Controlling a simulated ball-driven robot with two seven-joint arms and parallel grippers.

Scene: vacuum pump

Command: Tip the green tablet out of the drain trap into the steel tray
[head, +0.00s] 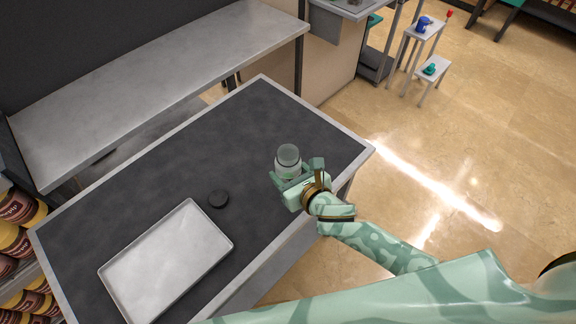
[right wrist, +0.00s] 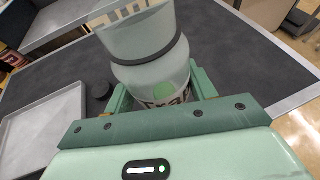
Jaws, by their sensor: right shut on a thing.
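The drain trap (head: 288,158) is a clear, whitish jar with an open top, held upright over the right part of the dark table. My right gripper (head: 293,180) is shut on it. In the right wrist view the drain trap (right wrist: 143,50) stands between the green fingers (right wrist: 160,90), with a dark ring around its middle. My left gripper is not in view.
A small black cap (head: 218,198) lies on the dark table (head: 220,140) between the tray and the drain trap. A steel bench (head: 150,80) stands behind. Shelves with jars (head: 15,240) are at the left edge.

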